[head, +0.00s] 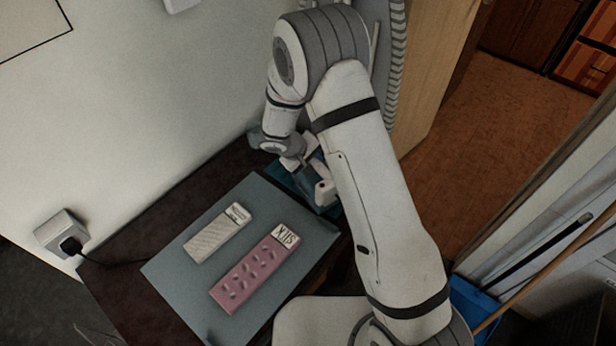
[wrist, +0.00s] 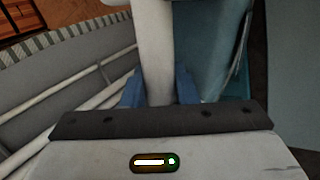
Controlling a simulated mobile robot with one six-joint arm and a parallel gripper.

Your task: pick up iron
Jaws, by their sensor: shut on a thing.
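My gripper (wrist: 159,88) is shut on the iron (wrist: 155,40), with its two blue fingers on either side of a white, bar-like part. A pale blue part shows just right of this bar in the wrist view. In the head view, my gripper (head: 306,170) points down at the far end of the dark table, and a white end of the iron (head: 325,192) shows beside it. My arm and gripper hide most of the iron there. I cannot tell whether it touches the surface below.
A grey-blue mat (head: 172,265) on the dark table (head: 120,288) bears a pale bar-shaped pack (head: 217,234) and a pink one (head: 254,274). A teal flat thing (head: 283,181) lies below my gripper. A wall socket with a plug (head: 62,236) is at left. A wooden door (head: 433,65) stands behind.

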